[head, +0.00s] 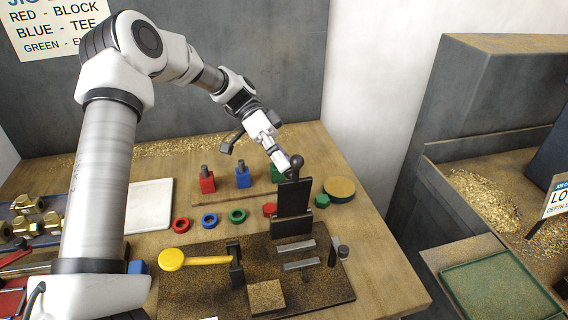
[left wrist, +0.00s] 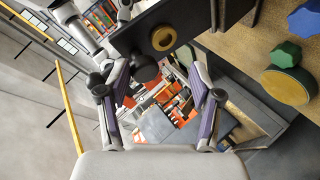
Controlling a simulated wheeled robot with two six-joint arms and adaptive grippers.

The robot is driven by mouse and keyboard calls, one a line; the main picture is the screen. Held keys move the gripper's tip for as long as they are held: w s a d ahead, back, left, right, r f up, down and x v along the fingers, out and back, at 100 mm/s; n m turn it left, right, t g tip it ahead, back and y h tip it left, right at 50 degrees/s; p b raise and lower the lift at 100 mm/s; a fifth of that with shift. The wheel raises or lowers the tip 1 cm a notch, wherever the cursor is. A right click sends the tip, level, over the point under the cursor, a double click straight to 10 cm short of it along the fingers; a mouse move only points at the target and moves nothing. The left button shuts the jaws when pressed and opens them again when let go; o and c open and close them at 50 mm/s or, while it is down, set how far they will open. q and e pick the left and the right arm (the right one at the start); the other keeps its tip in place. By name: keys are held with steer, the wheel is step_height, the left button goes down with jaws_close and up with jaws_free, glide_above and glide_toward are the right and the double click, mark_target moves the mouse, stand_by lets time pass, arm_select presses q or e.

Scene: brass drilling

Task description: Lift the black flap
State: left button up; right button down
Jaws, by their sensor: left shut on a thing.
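The black flap (head: 293,198) stands roughly upright at the back of the dark speckled fixture board (head: 190,292). A black ball knob (head: 297,161) is at its top edge. My left gripper (head: 285,163) reaches down from the upper left and is shut on the knob. In the left wrist view the flap (left wrist: 190,22) crosses the top, with a round brass-coloured piece (left wrist: 163,38) on its face. The dark knob (left wrist: 145,68) shows near the left gripper's fingers (left wrist: 160,98); their exact contact is hard to see. My right gripper is not in view.
Red (head: 207,181) and blue (head: 243,177) blocks stand on a strip behind. Coloured rings, including a green ring (head: 238,216), lie before it. A yellow-handled tool (head: 172,260) and grey bars (head: 300,265) are on the board. A round speckled disc (head: 339,188) lies right of the flap.

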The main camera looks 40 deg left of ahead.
arm_select(q)
steer(key=w+a, duration=0.3)
steer(key=a, duration=0.5)
steer(key=shift+w+a, duration=0.15)
steer(key=shift+a, duration=0.05)
stand_by(0.4)
steer(key=shift+r, duration=0.2)
step_height(320, 180, up, 10)
steer(key=shift+f, duration=0.15)
stand_by(0.6)
